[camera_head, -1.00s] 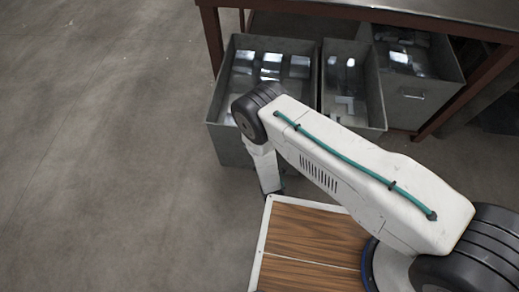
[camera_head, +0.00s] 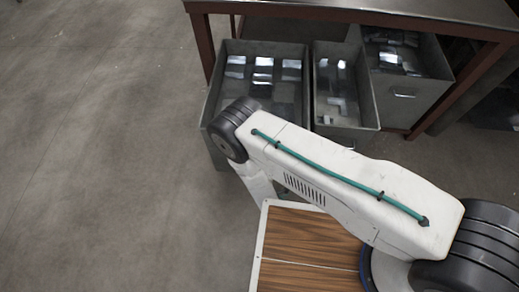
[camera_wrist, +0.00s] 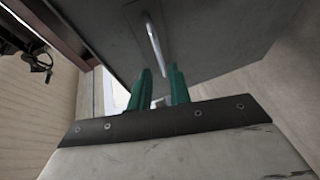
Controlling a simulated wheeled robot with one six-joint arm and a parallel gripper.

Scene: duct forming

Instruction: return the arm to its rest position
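My gripper (camera_wrist: 159,72) shows in the wrist view as two green fingers with a clear gap between them. They are open and I see nothing held. Just past the fingertips is a grey metal bin wall with a bright curved handle (camera_wrist: 155,45); I cannot tell whether the fingers touch it. In the head view my white arm reaches from the lower right to a dark joint at the upper left, over the bins' front edge. From there a link angles down toward the wood-topped deck (camera_head: 300,238). The gripper itself is hidden in the head view.
A left bin (camera_head: 210,112), a narrow middle bin (camera_head: 374,112) and a right bin (camera_head: 405,108) hold shiny metal pieces. They stand under a table with a steel top (camera_head: 400,8) and reddish-brown legs (camera_head: 462,88). The concrete floor (camera_head: 90,150) at left is clear.

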